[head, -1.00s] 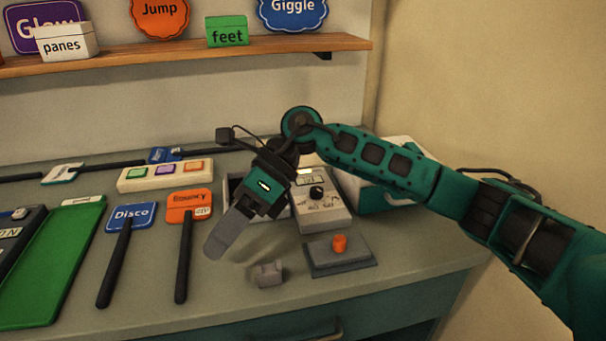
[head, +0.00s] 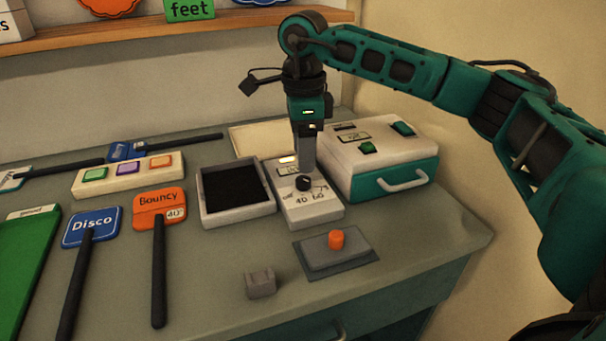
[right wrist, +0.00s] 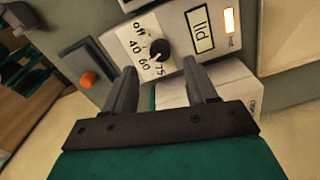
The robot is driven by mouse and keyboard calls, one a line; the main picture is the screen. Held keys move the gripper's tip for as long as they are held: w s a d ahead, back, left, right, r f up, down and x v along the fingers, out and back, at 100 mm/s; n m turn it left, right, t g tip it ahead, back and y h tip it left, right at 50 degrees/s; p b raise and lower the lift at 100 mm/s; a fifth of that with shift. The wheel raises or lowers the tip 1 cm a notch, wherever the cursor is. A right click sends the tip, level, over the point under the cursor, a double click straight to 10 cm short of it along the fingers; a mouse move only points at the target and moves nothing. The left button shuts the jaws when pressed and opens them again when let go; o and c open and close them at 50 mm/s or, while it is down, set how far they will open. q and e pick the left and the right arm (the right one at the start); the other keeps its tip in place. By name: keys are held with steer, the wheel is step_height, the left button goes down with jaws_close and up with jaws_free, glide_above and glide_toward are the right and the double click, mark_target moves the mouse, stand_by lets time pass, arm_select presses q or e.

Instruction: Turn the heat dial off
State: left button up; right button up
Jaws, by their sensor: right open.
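The heat dial is a black round knob (head: 303,183) on a light grey control box (head: 318,213) on the counter. In the right wrist view the knob (right wrist: 155,49) has "off", 40, 60 and 75 around it; its pointer seems to face near 75, but the mark is too small to be sure. A lamp (right wrist: 229,21) on the box glows. My right gripper (head: 308,168) points down just above and behind the knob. In the right wrist view its open, empty fingers (right wrist: 160,80) stand apart, with the knob ahead between them. My left gripper is out of view.
A white and teal case (head: 385,170) stands close right of the box, and a dark-filled tray (head: 207,208) close left. An orange button on a grey base (head: 318,262) and a small grey block (head: 260,285) lie in front. Paddle signs lie left.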

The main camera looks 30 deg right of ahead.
mark_target(303, 179)
steer(key=shift+f, duration=2.75)
steer(key=shift+c, duration=0.5)
steer(key=c, duration=1)
steer(key=shift+o, duration=0.2)
